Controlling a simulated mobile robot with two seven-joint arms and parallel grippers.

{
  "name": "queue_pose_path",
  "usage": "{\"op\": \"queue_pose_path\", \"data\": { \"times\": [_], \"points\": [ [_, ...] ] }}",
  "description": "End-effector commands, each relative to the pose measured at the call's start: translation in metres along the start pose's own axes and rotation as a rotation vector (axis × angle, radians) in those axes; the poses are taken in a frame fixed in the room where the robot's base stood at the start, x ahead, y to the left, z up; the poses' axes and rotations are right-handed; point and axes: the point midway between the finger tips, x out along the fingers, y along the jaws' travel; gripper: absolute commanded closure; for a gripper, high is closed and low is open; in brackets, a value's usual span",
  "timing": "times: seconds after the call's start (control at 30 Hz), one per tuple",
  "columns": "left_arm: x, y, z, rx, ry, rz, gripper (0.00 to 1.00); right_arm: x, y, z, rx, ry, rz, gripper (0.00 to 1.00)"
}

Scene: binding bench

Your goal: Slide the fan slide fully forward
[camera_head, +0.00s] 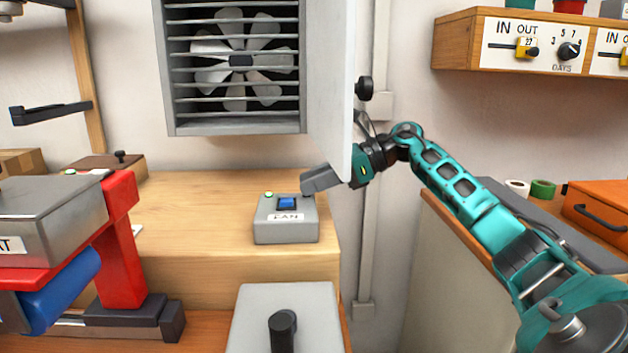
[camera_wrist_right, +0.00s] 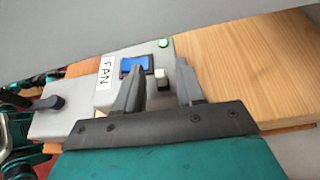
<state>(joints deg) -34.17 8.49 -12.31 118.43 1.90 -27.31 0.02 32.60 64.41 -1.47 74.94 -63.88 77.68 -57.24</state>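The grey fan box (camera_head: 285,232), labelled FAN, sits at the right front of the wooden bench. Its top has a blue slide (camera_head: 287,203) in a dark frame and a lit green lamp. The blue part also shows in the wrist view (camera_wrist_right: 134,65), just left of the fingers. My right gripper (camera_head: 308,186) is at the box's top right edge. In the wrist view (camera_wrist_right: 160,72) its two fingers are apart, with a small pale block (camera_wrist_right: 161,76) on a dark base between them; contact cannot be told. My left gripper is not in view.
A white open door panel (camera_head: 332,85) hangs beside the fan housing (camera_head: 172,70) and partly hides my right wrist. A grey box with a black knob (camera_head: 283,328) stands in front. A red press (camera_head: 120,240) stands left. The bench top (camera_head: 200,210) left of the fan box is clear.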

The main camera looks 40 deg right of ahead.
Motion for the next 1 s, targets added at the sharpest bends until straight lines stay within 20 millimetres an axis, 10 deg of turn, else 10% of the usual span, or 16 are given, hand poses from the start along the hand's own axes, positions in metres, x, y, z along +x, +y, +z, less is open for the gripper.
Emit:
{"op": "queue_pose_path", "data": {
  "times": [0.27, 0.67, 1.0],
  "points": [
    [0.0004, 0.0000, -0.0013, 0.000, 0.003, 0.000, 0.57, 0.0018, -0.0001, -0.0001, 0.000, 0.000, 0.000, 0.62],
    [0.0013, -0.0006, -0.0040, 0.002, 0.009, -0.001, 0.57, 0.0014, -0.0001, -0.0003, 0.000, 0.000, 0.000, 0.99],
    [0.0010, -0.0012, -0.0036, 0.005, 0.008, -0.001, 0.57, 0.0013, -0.0001, -0.0004, 0.000, 0.001, 0.000, 1.00]
  ]
}}
